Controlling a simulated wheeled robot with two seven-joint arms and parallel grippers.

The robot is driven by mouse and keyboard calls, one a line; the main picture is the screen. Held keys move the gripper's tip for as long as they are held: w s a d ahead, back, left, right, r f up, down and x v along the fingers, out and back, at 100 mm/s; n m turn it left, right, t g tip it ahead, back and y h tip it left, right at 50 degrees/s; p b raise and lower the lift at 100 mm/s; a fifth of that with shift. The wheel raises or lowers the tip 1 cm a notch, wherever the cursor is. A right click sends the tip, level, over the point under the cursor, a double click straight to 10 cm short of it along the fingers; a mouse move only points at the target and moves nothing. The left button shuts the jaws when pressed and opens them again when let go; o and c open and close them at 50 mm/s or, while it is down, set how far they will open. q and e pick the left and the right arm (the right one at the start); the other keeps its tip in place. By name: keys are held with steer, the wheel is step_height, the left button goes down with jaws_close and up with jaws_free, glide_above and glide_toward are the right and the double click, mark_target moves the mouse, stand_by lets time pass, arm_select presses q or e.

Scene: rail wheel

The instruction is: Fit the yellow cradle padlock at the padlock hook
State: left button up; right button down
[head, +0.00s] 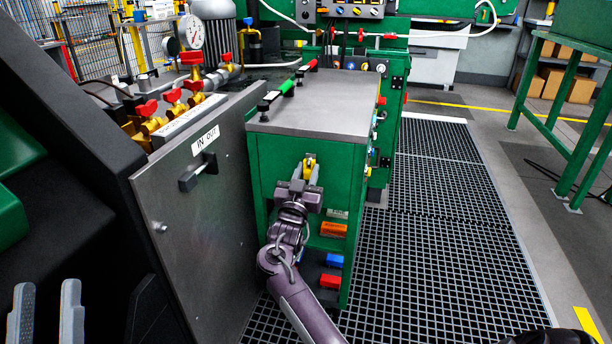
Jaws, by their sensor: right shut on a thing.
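The yellow cradle padlock (308,167) is in front of the upper part of the green cabinet's front panel (272,166). My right gripper (307,172) is shut on it, with its fingers pointing up at the panel. A small dark metal piece shows at the padlock's top; I cannot tell whether it is the padlock hook or the shackle, or whether they touch. The gripper hides the padlock's lower part. My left gripper (47,312) is at the bottom left corner, open and empty, far from the padlock.
Below the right gripper, orange (333,229), blue (334,261) and red (330,281) blocks sit on the cabinet front. A grey IN-OUT door (200,225) stands left of my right arm. Grated floor (420,260) lies clear at right.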

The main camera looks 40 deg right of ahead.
arm_select(q)
steer(key=shift+f, duration=0.1)
arm_select(e)
steer(key=shift+w+d, duration=0.15)
steer(key=c, duration=1.1)
jaws_free()
steer(key=shift+o, duration=0.2)
arm_select(q)
step_height(320, 180, down, 11)
steer(key=w+d+g+y+p, duration=0.1)
steer(key=w+g+y, duration=0.1)
steer(key=g, duration=0.3)
steer(key=shift+w+d+g, duration=0.35)
steer(key=shift+d+g, duration=0.05)
arm_select(e)
steer(key=v, duration=0.7)
steer(key=shift+s+a, duration=0.3)
steer(key=shift+f, duration=0.1)
